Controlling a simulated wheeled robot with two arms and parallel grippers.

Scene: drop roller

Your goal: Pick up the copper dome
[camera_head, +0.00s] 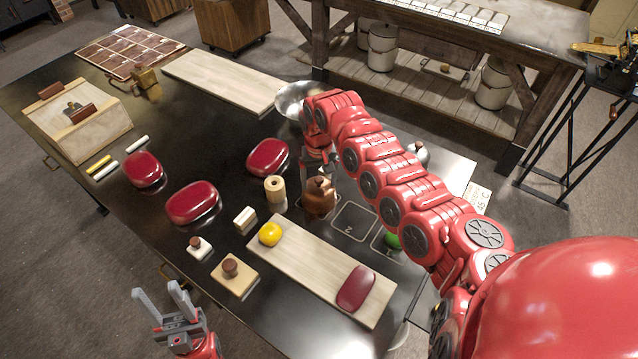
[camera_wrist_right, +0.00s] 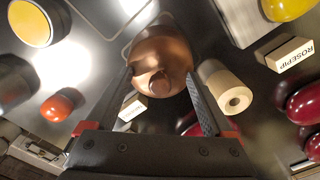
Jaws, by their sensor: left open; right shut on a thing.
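The copper dome (camera_head: 319,198) is a round, shiny brown-copper piece with a knob on top, at the middle of the dark table. It also shows in the right wrist view (camera_wrist_right: 162,50), between the two fingers. My right gripper (camera_head: 318,168) comes down from above and is shut on the copper dome; my arm partly hides the grip. I cannot tell whether the dome touches the table. My left gripper (camera_head: 160,291) is open and empty, off the front-left edge of the table.
A wooden roll (camera_head: 275,189) stands close left of the dome. A pale board (camera_head: 320,270) in front bears a yellow ball (camera_head: 270,234) and a red block (camera_head: 356,288). Red pads (camera_head: 267,157) lie to the left. A metal bowl (camera_head: 294,98) is behind. The table's left middle has bare room.

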